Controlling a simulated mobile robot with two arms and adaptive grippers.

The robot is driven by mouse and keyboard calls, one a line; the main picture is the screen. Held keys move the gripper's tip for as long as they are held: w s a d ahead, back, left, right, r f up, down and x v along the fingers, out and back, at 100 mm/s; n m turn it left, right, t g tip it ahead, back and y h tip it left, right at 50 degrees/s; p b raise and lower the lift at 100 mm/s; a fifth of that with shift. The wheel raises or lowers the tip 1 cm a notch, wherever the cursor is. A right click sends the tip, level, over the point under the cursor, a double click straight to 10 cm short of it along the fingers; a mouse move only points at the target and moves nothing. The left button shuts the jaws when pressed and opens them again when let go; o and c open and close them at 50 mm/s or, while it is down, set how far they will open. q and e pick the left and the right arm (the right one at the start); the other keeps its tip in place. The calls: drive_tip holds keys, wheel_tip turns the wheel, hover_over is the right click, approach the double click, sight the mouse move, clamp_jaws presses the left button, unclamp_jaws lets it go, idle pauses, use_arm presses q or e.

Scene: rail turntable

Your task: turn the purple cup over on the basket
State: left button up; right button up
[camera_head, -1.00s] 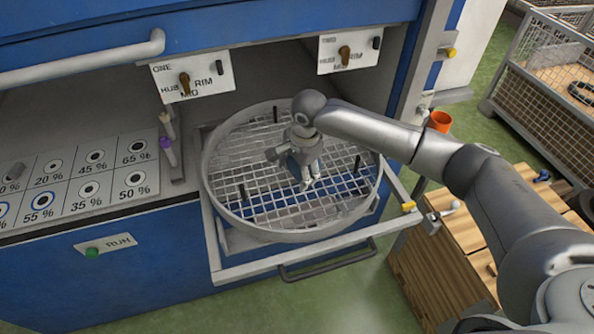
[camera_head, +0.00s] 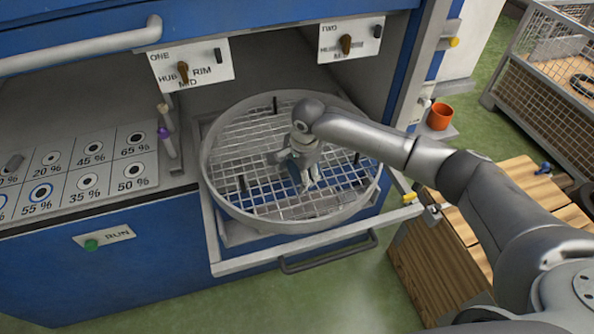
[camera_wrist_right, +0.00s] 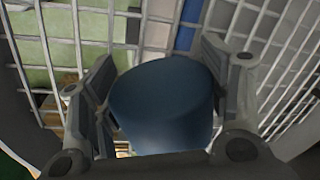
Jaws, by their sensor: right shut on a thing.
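My right gripper (camera_head: 306,184) points down over the round wire basket (camera_head: 235,215), inside its rim. In the right wrist view, my right gripper (camera_wrist_right: 160,100) is shut on a smooth, dark blue, round-sided thing (camera_wrist_right: 163,108), with one finger on each side. It looks more blue than purple, and I cannot tell for sure that it is the purple cup. Its opening does not show, so I cannot tell which way up it is. In the head view it is mostly hidden by the fingers. Mesh shows behind it; I cannot tell whether it touches. My left gripper is not in view.
The basket sits on a pulled-out frame with a dark handle (camera_head: 328,253). An orange cup (camera_head: 440,116) stands on a shelf to the right. A wooden box (camera_head: 450,255) stands below.

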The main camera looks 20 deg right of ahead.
drive_tip(key=shift+f, duration=0.4)
drive_tip(key=o, duration=1.2)
drive_tip(key=shift+c, duration=0.2)
drive_tip(key=shift+r, duration=0.1)
drive_tip(key=r, duration=0.4)
drive_tip(key=s+r, duration=0.1)
drive_tip(key=r, duration=0.2)
drive_tip(key=s+r, duration=0.1)
drive_tip(key=r, duration=0.3)
drive_tip(key=shift+d+r, duration=0.3)
drive_tip(key=shift+d, duration=0.1)
drive_tip(key=shift+f, duration=0.1)
